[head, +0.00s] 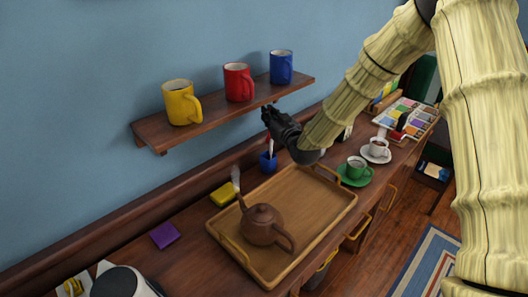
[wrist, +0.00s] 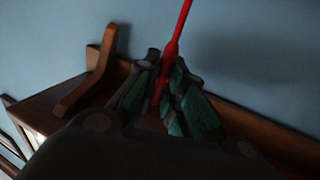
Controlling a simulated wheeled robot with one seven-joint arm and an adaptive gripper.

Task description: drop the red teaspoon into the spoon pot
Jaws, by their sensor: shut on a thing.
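My gripper (head: 268,114) is shut on the red teaspoon and is near the wall, just below the right part of the shelf. In the wrist view the red teaspoon (wrist: 175,45) is pinched between the gripper fingers (wrist: 158,88), its thin red part running to the top edge of the picture. In the head view a thin red strip of it (head: 271,144) shows below the gripper, over the small blue spoon pot (head: 268,162). A pale thin thing shows beside the strip at the pot's mouth. I cannot tell whether the teaspoon's lower end is inside the pot.
The wall shelf (head: 215,118) holds yellow, red and blue mugs. A wooden tray (head: 310,205) with a brown teapot (head: 262,224) lies in front of the pot.

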